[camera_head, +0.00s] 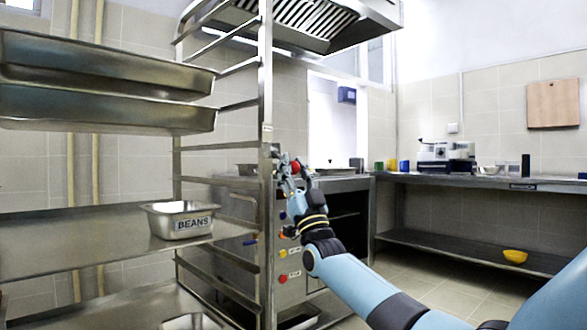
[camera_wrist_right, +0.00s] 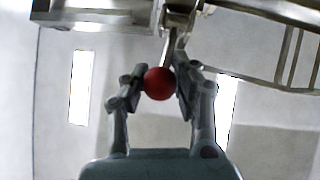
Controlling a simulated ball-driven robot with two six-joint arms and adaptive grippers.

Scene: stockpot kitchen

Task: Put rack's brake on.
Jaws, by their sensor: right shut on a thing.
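The rack (camera_head: 265,120) is a tall steel frame with side rails, standing left of centre in the head view. A red ball knob (camera_wrist_right: 159,83) on a thin metal lever (camera_wrist_right: 168,48) shows in the right wrist view. The lever comes down from a steel part above; I take it to be the rack's brake lever. My right gripper (camera_wrist_right: 160,86) is shut on the red knob, one finger on each side. In the head view the right gripper (camera_head: 288,168) is beside the rack's upright, with a bit of red at its fingers. My left gripper is not in view.
Steel trays (camera_head: 100,95) and a container marked BEANS (camera_head: 180,221) are at the left. A stove front with coloured knobs (camera_head: 283,254) stands behind my right arm. A counter (camera_head: 480,182) runs along the right, with a yellow bowl (camera_head: 515,256) on its lower shelf.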

